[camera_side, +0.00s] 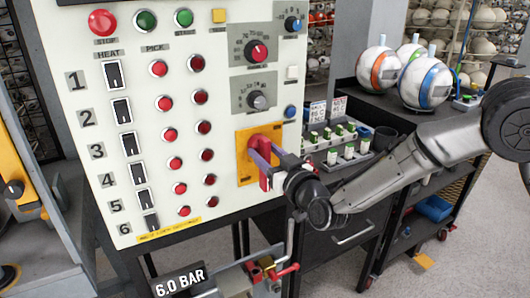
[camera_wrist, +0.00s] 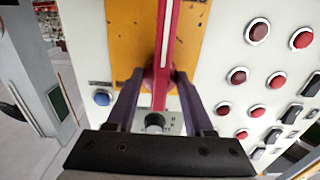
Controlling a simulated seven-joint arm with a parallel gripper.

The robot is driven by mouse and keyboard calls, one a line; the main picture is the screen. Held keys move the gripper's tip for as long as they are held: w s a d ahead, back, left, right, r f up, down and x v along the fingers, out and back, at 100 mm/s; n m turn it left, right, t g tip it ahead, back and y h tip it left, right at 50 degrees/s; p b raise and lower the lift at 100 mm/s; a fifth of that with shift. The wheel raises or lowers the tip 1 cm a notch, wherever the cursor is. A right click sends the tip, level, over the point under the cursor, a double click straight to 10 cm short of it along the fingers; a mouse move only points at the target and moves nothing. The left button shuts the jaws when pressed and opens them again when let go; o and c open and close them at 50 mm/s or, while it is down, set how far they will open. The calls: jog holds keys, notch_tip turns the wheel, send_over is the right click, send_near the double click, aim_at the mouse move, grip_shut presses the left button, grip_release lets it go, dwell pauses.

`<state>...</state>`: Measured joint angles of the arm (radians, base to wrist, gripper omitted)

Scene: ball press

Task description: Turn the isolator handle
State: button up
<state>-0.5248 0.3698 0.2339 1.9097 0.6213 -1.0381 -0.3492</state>
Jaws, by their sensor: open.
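The isolator handle (camera_side: 265,181) is a red lever on a yellow plate (camera_side: 243,166) at the lower right of the white control panel. It points roughly up and down in the side view. In the wrist view the handle (camera_wrist: 168,40) is a long red bar with a pale stripe, running down between my fingers. My gripper (camera_wrist: 158,74) is open, with one purple finger on each side of the handle. A gap shows on both sides, so it is not gripped. In the side view my gripper (camera_side: 264,150) is in front of the plate, and its fingers partly hide the handle.
Close by on the panel are a blue button (camera_side: 290,112), a grey dial (camera_side: 258,101) and red buttons (camera_side: 208,155). A pipe with a red valve (camera_side: 268,268) sits below. A black cart (camera_side: 400,195) with several striped balls stands at right.

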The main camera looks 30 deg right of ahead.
jog(key=shift+w, duration=0.35)
grip_shut()
dwell(1.2)
